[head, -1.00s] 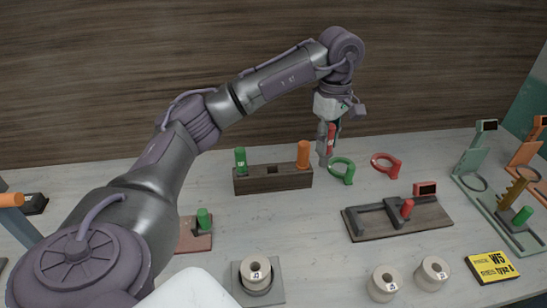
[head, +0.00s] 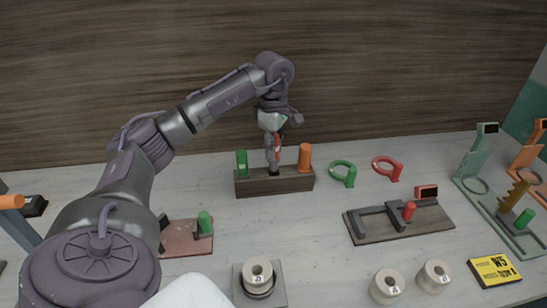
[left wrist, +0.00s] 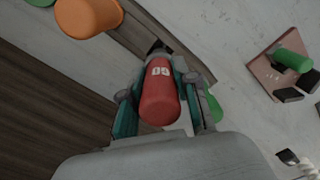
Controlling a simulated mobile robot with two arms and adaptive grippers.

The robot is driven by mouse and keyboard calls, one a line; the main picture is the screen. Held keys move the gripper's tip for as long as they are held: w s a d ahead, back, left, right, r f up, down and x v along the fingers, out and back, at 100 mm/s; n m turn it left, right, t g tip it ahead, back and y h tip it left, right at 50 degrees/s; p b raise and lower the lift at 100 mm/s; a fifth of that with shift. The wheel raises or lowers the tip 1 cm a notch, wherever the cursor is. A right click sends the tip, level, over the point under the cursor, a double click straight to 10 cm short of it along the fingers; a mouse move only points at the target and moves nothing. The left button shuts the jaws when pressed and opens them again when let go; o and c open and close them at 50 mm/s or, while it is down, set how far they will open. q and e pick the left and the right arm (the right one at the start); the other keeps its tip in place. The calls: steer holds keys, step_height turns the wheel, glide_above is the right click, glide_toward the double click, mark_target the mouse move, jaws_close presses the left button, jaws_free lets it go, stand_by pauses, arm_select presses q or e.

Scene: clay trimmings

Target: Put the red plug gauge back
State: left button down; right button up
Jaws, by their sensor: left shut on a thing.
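The red plug gauge (head: 277,146) is upright in my left gripper (head: 272,155), which is shut on it. They are over the middle of the dark wooden block (head: 247,187), between a green plug gauge (head: 241,164) and an orange plug gauge (head: 304,158). In the left wrist view the red handle (left wrist: 160,98) sits between the fingers, with the block's dark middle hole (left wrist: 158,46) just beyond it. My right gripper is not in view.
Green (head: 344,172) and red (head: 388,167) ring gauges lie right of the block. A dark fixture (head: 440,222) with a red knob stands further right. Pale cylinders (head: 387,286) and a yellow box (head: 494,270) are in front.

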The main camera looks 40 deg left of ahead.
arm_select(q)
steer(key=shift+f+p, duration=0.3)
steer(key=shift+f, duration=1.6)
steer(key=shift+f, duration=0.35)
steer(key=c, duration=0.9)
jaws_free()
steer(key=shift+o, duration=0.2)
step_height(320, 180, up, 13)
steer(key=shift+f+b, duration=0.1)
steer(key=shift+b, duration=0.2)
